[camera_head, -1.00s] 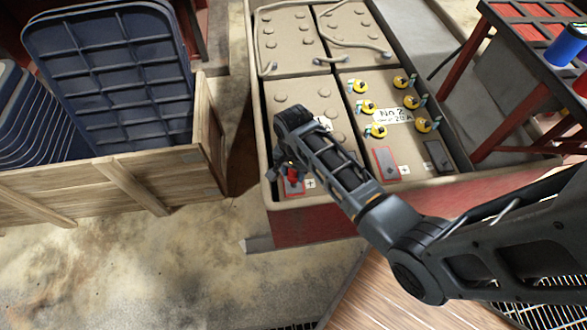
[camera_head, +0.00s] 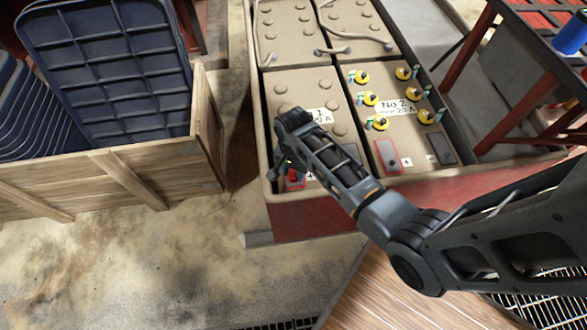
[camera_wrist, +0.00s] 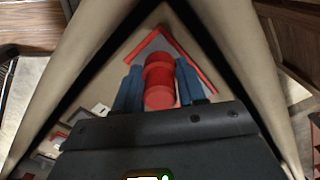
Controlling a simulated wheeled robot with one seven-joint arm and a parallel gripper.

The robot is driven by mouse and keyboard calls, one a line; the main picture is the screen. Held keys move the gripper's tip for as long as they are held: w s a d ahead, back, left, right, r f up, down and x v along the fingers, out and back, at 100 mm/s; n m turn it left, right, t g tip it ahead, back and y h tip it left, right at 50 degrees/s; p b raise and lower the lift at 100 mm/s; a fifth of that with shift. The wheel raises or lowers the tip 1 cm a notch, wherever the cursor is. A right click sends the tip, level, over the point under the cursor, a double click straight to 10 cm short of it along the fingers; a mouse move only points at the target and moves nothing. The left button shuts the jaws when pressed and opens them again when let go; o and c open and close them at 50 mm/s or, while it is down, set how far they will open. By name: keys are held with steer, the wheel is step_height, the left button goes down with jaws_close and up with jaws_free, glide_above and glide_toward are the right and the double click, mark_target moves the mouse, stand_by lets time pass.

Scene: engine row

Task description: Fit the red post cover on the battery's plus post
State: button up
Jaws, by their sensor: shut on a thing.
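My gripper (camera_head: 288,168) is shut on the red post cover (camera_wrist: 160,82), which shows between the blue fingers in the wrist view. In the head view only a bit of red (camera_head: 294,178) shows beneath the gripper. The gripper is over the near left corner of the tan battery No 1 (camera_head: 296,77). In the wrist view, a red-lined corner (camera_wrist: 199,67) is marked on the battery top behind the cover. The plus post is hidden, and I cannot tell whether the cover touches it.
Battery No 2 (camera_head: 369,78), with several yellow caps, stands to the right. The batteries sit in a tan-rimmed tray (camera_head: 262,120). A wooden crate (camera_head: 130,175) with blue bins is at left, a red-framed table (camera_head: 520,105) at right. Cables (camera_head: 333,50) lie across the far batteries.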

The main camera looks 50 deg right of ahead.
steer(key=o, duration=1.2)
steer(key=shift+c, duration=0.2)
step_height(320, 180, up, 8)
steer(key=shift+f+p, duration=0.1)
steer(key=shift+p, duration=0.75)
